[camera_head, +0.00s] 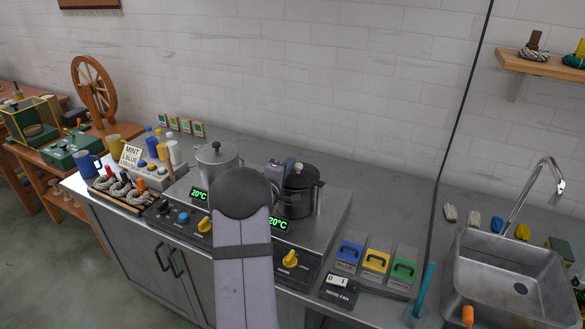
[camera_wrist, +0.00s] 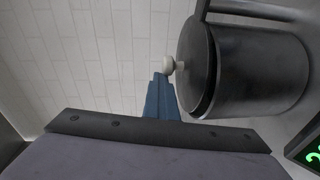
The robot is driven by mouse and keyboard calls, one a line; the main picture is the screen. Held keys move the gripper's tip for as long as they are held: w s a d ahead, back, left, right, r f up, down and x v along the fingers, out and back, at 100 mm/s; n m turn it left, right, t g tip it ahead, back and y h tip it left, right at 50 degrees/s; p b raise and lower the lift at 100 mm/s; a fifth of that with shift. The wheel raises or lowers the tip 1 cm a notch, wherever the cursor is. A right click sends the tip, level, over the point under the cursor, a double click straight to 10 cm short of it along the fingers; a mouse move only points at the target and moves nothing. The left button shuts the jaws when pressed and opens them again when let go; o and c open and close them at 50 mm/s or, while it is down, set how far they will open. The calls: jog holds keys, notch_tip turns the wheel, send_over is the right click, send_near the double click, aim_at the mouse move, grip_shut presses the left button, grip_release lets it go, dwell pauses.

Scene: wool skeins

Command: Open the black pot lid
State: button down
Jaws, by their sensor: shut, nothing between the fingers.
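The black pot (camera_head: 297,207) stands on the right burner, with its dark lid (camera_head: 303,180) on top. In the wrist view a dark grey pot (camera_wrist: 262,75) appears turned on its side, with its lid (camera_wrist: 196,68) on and a pale round knob (camera_wrist: 168,66) on the lid. My gripper (camera_head: 281,166) is at the left side of the black lid, partly hidden by my arm. In the wrist view my blue gripper fingers (camera_wrist: 160,80) are shut and empty, tips close to the knob. I cannot tell whether they touch it.
A lighter grey pot (camera_head: 217,160) with a lid stands on the left burner. Yellow stove knobs (camera_head: 291,259) and green displays are on the stove front. Coloured handled blocks (camera_head: 375,262) and a sink (camera_head: 515,275) are to the right. A white tiled wall is behind.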

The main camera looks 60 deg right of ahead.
jog(key=shift+s+f+g, duration=0.3)
jog(key=shift+s+f, duration=0.25)
jog(key=shift+s, duration=0.25)
jog(key=shift+w+a+r, duration=0.1)
jog(key=shift+w+a, duration=0.05)
jog(key=shift+a, duration=0.1)
jog(key=s+a+r, duration=0.1)
jog(key=a+r, duration=0.2)
jog(key=a, duration=0.9)
jog(key=w+a+n+t, duration=0.1)
jog(key=w+a+t, duration=0.2)
jog(key=w+a, duration=0.55)
jog(key=m+g+y, duration=0.1)
jog(key=m+g, duration=0.6)
jog(key=m, duration=1.2)
send_near(286, 184)
jog(key=a+r, duration=0.4)
jog(key=shift+w+f+m+b, duration=0.1)
jog(key=shift+w+m+b, duration=0.25)
jog(key=shift+m, duration=0.55)
jog(key=shift+s+d, duration=0.1)
jog(key=p+x, duration=0.3)
jog(key=x, duration=1.1)
jog(key=shift+p, duration=0.35)
